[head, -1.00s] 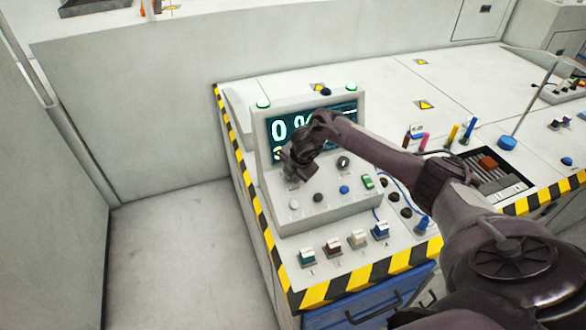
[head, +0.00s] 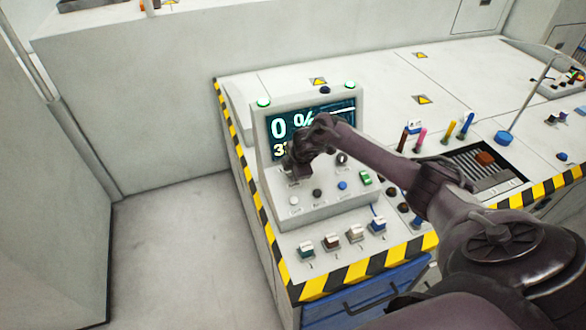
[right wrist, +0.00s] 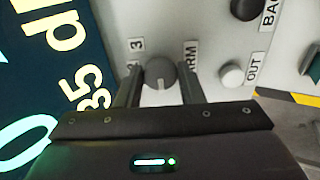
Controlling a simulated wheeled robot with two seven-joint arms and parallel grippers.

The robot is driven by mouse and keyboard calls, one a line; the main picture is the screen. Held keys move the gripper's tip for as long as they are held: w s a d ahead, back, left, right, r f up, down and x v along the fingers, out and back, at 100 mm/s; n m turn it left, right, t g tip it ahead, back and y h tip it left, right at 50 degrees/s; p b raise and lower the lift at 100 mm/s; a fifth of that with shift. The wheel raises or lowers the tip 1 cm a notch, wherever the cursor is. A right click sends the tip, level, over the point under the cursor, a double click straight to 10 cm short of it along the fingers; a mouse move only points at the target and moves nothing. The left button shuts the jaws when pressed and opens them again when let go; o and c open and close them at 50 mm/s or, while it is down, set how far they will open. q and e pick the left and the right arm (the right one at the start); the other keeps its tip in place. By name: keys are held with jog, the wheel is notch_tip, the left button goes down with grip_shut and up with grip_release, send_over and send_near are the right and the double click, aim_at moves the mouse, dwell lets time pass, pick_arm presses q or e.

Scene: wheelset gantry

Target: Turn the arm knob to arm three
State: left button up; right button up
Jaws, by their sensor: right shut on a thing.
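The arm knob (right wrist: 160,72) is a dark grey round knob with a white pointer line, on the pale panel of the console (head: 330,205). In the right wrist view it sits between my two fingers, beside the printed labels "ARM" (right wrist: 190,55) and "3" (right wrist: 136,45). The pointer line faces down that picture, toward my gripper body. My right gripper (right wrist: 160,82) is shut on the knob. In the head view my right gripper (head: 299,172) is at the panel's upper left, and its wrist hides the knob. My left gripper is in neither view.
A lit display (head: 283,127) reads "0 %", partly hidden by my arm. A white button (head: 294,201), a black knob (head: 317,193) and a blue button (head: 342,185) lie close below. Several coloured switches (head: 331,243) line the console front.

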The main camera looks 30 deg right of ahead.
jog(key=o, duration=1)
jog(key=v, duration=0.7)
jog(key=shift+s+r+b, duration=0.15)
jog(key=shift+r+b, duration=0.25)
